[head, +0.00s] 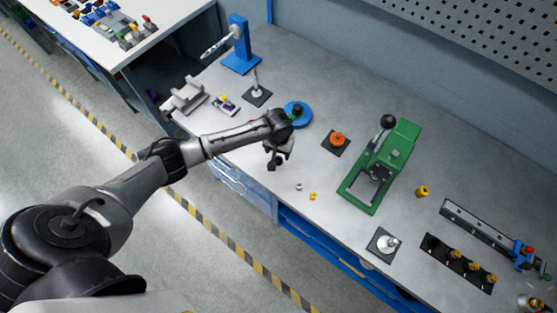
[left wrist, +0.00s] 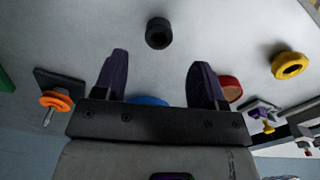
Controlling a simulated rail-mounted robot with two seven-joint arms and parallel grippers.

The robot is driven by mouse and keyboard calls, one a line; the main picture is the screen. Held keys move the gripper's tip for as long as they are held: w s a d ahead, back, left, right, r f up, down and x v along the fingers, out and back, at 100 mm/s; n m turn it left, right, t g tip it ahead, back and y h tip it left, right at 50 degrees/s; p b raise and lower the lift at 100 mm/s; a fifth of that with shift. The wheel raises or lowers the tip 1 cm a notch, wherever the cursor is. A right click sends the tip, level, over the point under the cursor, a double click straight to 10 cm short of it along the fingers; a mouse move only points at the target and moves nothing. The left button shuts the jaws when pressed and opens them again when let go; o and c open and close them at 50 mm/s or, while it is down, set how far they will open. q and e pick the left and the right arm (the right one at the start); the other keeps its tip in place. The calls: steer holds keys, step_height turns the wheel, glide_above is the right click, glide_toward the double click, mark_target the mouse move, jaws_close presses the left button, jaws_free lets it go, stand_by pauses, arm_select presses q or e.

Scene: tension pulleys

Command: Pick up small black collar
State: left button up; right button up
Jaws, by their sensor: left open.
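The small black collar (left wrist: 158,33) stands on the grey bench top in the left wrist view, with a dark hole in its top. It is ahead of my left gripper (left wrist: 159,78), roughly centred between the two dark fingers and beyond their tips. The fingers are wide apart and nothing is between them. In the head view my left gripper (head: 277,157) hangs over the bench near its front edge; I cannot clearly separate the collar from the dark fingers there. My right gripper is in neither view.
A blue disc (head: 298,114) lies behind the gripper, and an orange pulley (head: 337,139) on a black plate is to its right. A green press (head: 385,165) stands further right. Small silver (head: 298,187) and yellow (head: 313,196) rings lie near the front edge.

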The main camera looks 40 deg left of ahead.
mark_target(279, 158)
arm_select(q)
steer(key=shift+s+d+f, duration=0.1)
steer(key=shift+d+f, duration=0.05)
steer(key=shift+f, duration=2.75)
steer(key=c, duration=1)
steer(key=shift+r, duration=0.55)
step_height(279, 158, up, 3)
steer(key=shift+f, duration=0.15)
steer(key=s+d+r, duration=0.3)
steer(key=d+r, duration=0.4)
steer(key=d, duration=0.4)
steer(key=shift+s, duration=0.2)
